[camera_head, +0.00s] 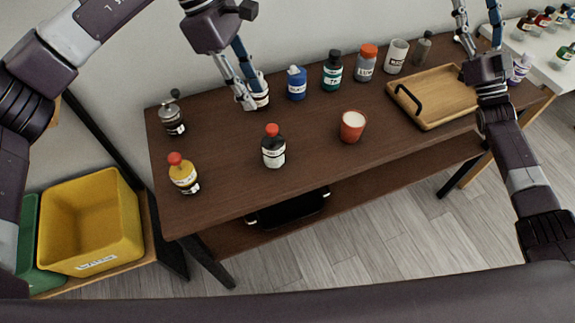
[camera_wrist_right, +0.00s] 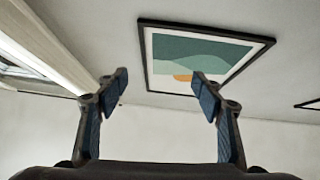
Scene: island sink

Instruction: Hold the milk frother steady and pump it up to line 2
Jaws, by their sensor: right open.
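I cannot tell for sure which item is the milk frother. A small labelled container (camera_head: 261,99) stands at the back of the brown table, partly hidden by my left gripper (camera_head: 256,95). The left fingers are lowered from above beside this container; whether they grip it does not show. A dark labelled jar with a metal top and knob (camera_head: 173,118) stands upright at the table's left end. My right gripper (camera_head: 478,30) is raised over the table's right end, open and empty.
A red cup with white contents (camera_head: 352,127), a red-capped dark bottle (camera_head: 273,150) and a yellow bottle (camera_head: 183,177) stand towards the front. Several bottles line the back. A wooden tray (camera_head: 440,95) lies at right. A yellow bin (camera_head: 95,220) stands left, below the table.

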